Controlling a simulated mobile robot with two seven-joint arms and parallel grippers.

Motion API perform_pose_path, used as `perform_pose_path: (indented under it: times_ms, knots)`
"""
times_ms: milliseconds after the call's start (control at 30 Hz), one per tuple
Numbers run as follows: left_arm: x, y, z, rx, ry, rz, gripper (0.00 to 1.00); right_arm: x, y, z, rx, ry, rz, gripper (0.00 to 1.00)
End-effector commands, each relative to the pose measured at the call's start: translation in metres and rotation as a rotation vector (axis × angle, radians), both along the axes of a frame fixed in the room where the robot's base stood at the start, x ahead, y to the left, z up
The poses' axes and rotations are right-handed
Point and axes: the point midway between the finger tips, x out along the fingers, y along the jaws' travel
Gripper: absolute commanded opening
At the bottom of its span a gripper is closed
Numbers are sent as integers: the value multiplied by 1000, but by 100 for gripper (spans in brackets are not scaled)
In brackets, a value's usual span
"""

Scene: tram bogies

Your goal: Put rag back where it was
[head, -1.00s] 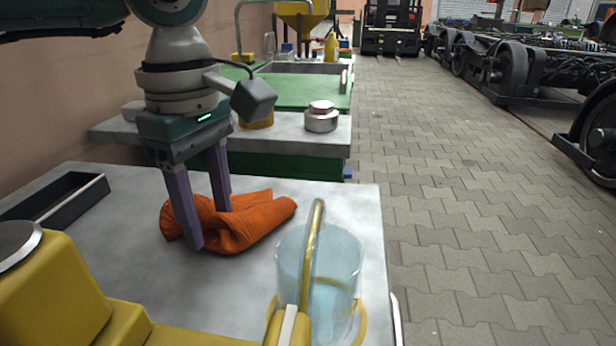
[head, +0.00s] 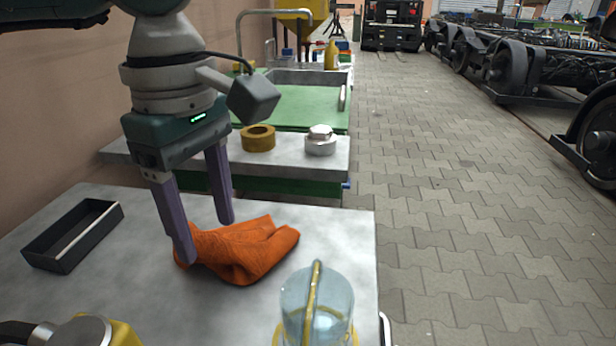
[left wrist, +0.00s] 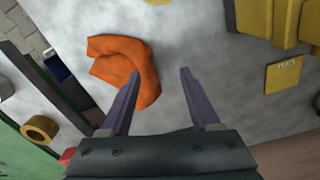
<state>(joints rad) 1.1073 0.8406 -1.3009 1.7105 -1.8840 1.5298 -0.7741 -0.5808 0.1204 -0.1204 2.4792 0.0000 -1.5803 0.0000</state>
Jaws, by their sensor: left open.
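The orange rag (head: 250,252) lies crumpled on the grey worktop (head: 150,300) in the head view, left of the clear container. My left gripper (head: 206,238) is open, with its fingers pointing down at the rag's left end. In the head view the nearer finger overlaps the rag's left edge and the other passes behind it; contact cannot be told. In the left wrist view the rag (left wrist: 122,66) lies mostly left of the space between the fingers (left wrist: 160,73), partly behind the left finger. My right gripper is not in view.
A clear container (head: 325,300) with a yellow handle stands at the worktop's front right. A black open tray (head: 95,240) lies at the left. A yellow object (head: 122,334) is at the bottom left. A second bench behind holds a brass ring (head: 258,138) and a metal piece (head: 320,140).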

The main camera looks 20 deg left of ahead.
Motion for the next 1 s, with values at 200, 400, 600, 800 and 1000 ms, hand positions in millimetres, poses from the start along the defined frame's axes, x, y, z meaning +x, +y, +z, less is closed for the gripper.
perform_pose_path:
  times_ms: [200,400,600,800,1000]
  knots:
    - [-11,-6,33,0,2,0,62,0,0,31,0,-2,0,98]
    - [-11,-6,30,0,2,2,51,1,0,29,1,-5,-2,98]
    - [4,-1,21,0,3,5,29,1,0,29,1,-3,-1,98]
    - [27,8,9,0,2,4,6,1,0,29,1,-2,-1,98]
    - [29,10,-14,0,4,1,0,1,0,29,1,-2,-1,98]
